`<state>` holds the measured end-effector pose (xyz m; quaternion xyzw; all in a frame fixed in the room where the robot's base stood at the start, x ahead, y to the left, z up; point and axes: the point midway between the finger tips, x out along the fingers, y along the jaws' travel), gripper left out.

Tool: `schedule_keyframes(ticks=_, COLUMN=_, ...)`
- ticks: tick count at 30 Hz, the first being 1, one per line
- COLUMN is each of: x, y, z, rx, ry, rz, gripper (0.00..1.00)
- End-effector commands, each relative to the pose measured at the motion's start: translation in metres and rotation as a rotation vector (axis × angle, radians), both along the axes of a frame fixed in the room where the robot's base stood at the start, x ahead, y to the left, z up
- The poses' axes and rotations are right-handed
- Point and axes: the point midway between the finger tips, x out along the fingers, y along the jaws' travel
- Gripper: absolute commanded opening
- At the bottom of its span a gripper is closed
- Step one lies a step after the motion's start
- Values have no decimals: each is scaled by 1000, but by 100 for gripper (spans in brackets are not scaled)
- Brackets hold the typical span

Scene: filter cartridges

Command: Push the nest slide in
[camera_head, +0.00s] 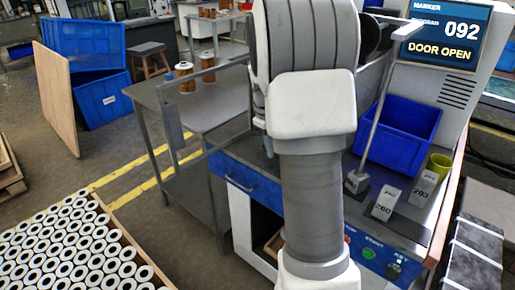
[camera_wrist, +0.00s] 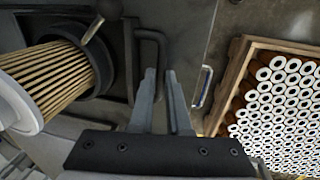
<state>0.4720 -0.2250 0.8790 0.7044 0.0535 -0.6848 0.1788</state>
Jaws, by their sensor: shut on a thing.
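In the wrist view, my gripper (camera_wrist: 160,74) is shut on the dark U-shaped handle (camera_wrist: 151,36) of the nest slide (camera_wrist: 115,62). The handle's lower part passes between the fingers. A filter cartridge (camera_wrist: 48,75) with cream pleats and a white end cap lies in the dark round nest (camera_wrist: 100,58) at the left. In the head view, my arm hides the gripper, the nest and the slide. The marker's screen (camera_head: 440,33) reads program 092 and "DOOR OPEN".
A crate of white-ended cartridges (camera_head: 70,245) stands at lower left, also at right in the wrist view (camera_wrist: 285,105). A grey table (camera_head: 225,95) is behind.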

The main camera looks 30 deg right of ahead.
Motion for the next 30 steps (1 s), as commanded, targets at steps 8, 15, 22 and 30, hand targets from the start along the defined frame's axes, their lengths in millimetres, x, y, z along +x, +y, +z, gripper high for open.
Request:
schedule_keyframes(ticks=8, x=11, y=-25, z=2, rx=-2, ry=-7, rz=3, gripper=0)
schedule_keyframes(ticks=15, x=11, y=-25, z=2, rx=-2, ry=-7, rz=3, gripper=0)
schedule_keyframes(ticks=22, x=10, y=-25, z=1, rx=0, ry=-5, rz=2, gripper=45)
schedule_keyframes(ticks=30, x=10, y=-25, z=1, rx=-1, ry=-3, rz=2, gripper=45)
